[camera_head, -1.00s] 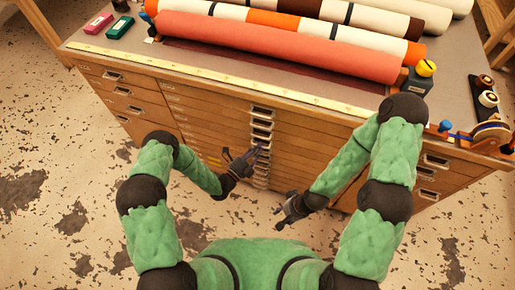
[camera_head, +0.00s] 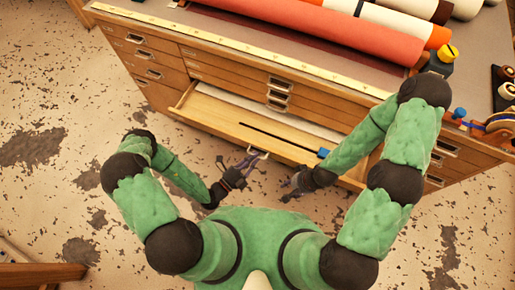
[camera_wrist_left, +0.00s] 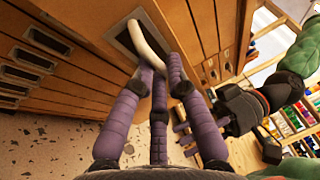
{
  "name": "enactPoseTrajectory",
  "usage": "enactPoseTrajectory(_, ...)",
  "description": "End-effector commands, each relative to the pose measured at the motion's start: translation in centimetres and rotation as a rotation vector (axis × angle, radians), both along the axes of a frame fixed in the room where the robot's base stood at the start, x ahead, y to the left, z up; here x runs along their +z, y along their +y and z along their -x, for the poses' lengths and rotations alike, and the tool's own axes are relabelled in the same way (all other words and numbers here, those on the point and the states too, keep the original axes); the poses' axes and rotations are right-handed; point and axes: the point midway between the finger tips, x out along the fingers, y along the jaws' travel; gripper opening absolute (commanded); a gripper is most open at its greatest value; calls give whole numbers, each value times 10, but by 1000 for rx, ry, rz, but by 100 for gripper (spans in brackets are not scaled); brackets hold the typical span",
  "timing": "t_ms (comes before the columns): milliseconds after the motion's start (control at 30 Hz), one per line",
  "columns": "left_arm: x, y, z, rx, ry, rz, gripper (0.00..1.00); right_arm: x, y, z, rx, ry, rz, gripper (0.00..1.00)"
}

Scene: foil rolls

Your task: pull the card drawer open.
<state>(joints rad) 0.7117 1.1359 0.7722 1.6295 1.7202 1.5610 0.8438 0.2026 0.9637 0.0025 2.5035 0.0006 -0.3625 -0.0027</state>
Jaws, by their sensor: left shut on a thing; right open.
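A wide, shallow wooden drawer (camera_head: 208,112) is pulled out of the cabinet front in the head view. A long dark strip, a pale sheet and a small blue piece (camera_head: 323,153) show inside it. My left gripper (camera_head: 250,162) is at the middle of the drawer's front edge, shut on its pale handle (camera_head: 259,153). The left wrist view shows the curved handle (camera_wrist_left: 148,40) at my left gripper's purple fingertips (camera_wrist_left: 160,72). My right gripper (camera_head: 286,190) is open and empty, just right of the left one, below the drawer front. I cannot read any drawer label.
The cabinet (camera_head: 150,93) has several shut drawers with metal label holders. On its top lie long rolls, including an orange-red one (camera_head: 340,30), a yellow measuring strip (camera_head: 230,45) and a dark block with a yellow top (camera_head: 441,60).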

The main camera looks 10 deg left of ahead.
Motion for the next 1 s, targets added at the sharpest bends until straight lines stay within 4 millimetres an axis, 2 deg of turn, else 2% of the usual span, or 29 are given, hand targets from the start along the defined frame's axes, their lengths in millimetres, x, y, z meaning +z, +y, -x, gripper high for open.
enactPoseTrajectory(500, 0, 2, 6, -1, 1, -1, 0, 0, 0, 0, 0, 0, 0, 45)
enactPoseTrajectory(533, 0, 2, 6, -1, 1, -1, 18, 0, 0, 0, 0, 0, 0, 45)
enactPoseTrajectory(600, 0, 2, 6, -1, 0, -2, 37, 0, 0, 0, 0, 0, 0, 45)
enactPoseTrajectory(1000, 0, 4, 7, 0, 0, 0, 40, 0, 0, 0, 0, -1, 0, 45)
